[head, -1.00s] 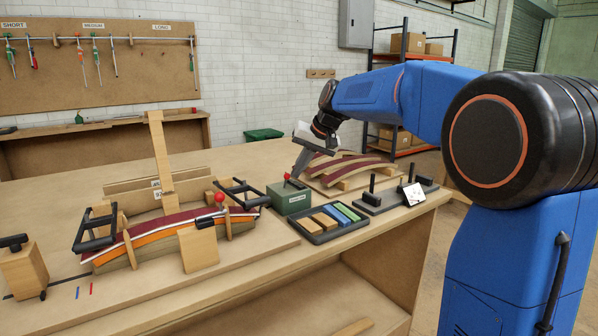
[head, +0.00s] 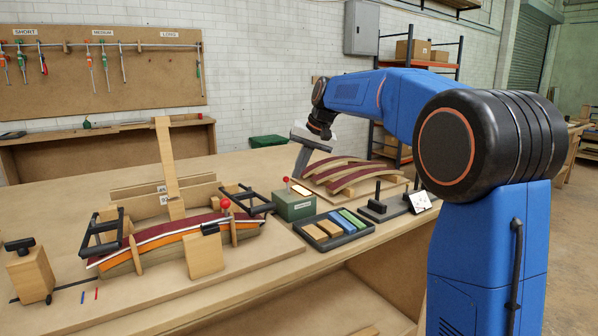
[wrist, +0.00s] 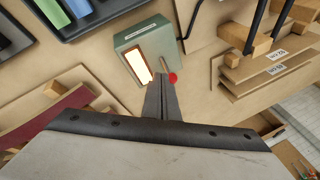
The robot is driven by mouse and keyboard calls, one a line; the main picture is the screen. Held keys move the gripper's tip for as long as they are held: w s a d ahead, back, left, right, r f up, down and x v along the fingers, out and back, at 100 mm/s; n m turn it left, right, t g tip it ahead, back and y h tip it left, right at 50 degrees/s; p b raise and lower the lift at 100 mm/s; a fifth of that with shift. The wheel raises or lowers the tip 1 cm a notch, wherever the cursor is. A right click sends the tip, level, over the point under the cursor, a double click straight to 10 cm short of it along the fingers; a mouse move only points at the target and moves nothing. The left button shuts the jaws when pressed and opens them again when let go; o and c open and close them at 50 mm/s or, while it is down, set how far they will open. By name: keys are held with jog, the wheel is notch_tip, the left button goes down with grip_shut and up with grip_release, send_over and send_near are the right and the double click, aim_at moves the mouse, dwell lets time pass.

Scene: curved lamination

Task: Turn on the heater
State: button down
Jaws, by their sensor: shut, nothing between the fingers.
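The heater is a small green box (head: 294,206) with a label on its front. A short lever with a red knob (head: 286,180) stands on its top. A pale, bright panel (head: 300,189) lies beside the lever. In the wrist view the green box (wrist: 133,38), the glowing cream panel (wrist: 138,67) and the red knob (wrist: 172,78) are all visible. My gripper (head: 298,176) is shut and empty, pointing down close above the box. In the wrist view its fingertips (wrist: 161,77) are just beside the red knob; I cannot tell whether they touch it.
A dark tray (head: 335,232) with wood and coloured blocks stands right of the heater. Curved laminated strips (head: 350,168) lie behind. A form with clamped strips (head: 180,240) and another red ball (head: 225,204) is at left. A black stand (head: 380,208) is at the right edge.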

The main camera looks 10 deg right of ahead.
jog(key=shift+r, duration=0.1)
jog(key=shift+r, duration=0.65)
jog(key=shift+d, duration=0.1)
